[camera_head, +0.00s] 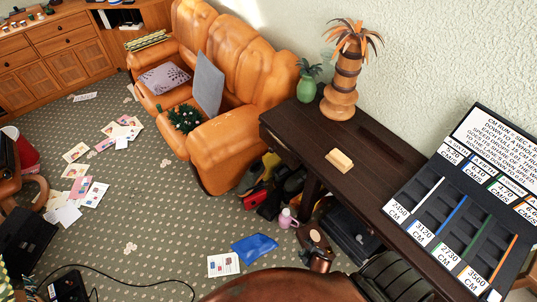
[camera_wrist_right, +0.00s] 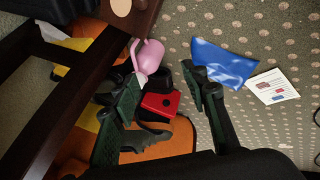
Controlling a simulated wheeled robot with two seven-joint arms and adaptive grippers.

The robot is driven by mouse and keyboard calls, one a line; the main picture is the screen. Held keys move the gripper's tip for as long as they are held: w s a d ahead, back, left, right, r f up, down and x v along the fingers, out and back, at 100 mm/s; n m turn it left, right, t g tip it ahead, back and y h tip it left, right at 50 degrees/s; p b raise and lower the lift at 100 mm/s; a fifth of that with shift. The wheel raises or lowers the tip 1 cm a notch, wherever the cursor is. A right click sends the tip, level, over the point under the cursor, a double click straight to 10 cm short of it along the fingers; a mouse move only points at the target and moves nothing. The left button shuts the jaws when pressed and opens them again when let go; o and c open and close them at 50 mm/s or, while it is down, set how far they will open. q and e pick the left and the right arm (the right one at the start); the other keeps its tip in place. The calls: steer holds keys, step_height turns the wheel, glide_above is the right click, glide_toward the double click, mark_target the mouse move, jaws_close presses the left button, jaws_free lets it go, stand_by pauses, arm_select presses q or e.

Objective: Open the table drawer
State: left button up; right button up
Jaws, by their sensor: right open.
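The dark wooden table (camera_head: 300,126) stands along the wall in the head view. In the right wrist view, dark table legs (camera_wrist_right: 75,85) run down the left side. My right gripper (camera_wrist_right: 165,82) shows there with its two dark fingers spread apart and nothing between them. It is beside the table legs, with the floor things beyond it. My left gripper is in neither view.
A pink jug (camera_head: 287,218), a blue packet (camera_head: 254,248) and a red case (camera_wrist_right: 160,103) clutter the floor. An orange sofa (camera_head: 225,150) adjoins the table.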

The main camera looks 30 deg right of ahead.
steer(key=w+d+r+n+t+h+b, duration=0.1)
steer(key=w+r+n+t+b, duration=0.1)
steer(key=w+r, duration=0.55)
steer(key=w+d+r+n+t+h+b, duration=0.15)
steer(key=w+r, duration=0.25)
steer(key=w, duration=0.6)
steer(key=n+t+b, duration=0.5)
steer(key=t+b, duration=0.1)
steer(key=t, duration=0.2)
glide_toward(272, 152)
steer(key=w, duration=0.2)
steer(key=shift+g+h, duration=0.25)
steer(key=shift+h, duration=0.2)
steer(key=x, duration=0.8)
steer(key=shift+w+f, duration=0.1)
steer(key=shift+f, duration=0.1)
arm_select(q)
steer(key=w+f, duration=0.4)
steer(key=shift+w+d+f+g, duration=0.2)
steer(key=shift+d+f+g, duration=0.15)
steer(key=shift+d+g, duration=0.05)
arm_select(e)
jaws_close()
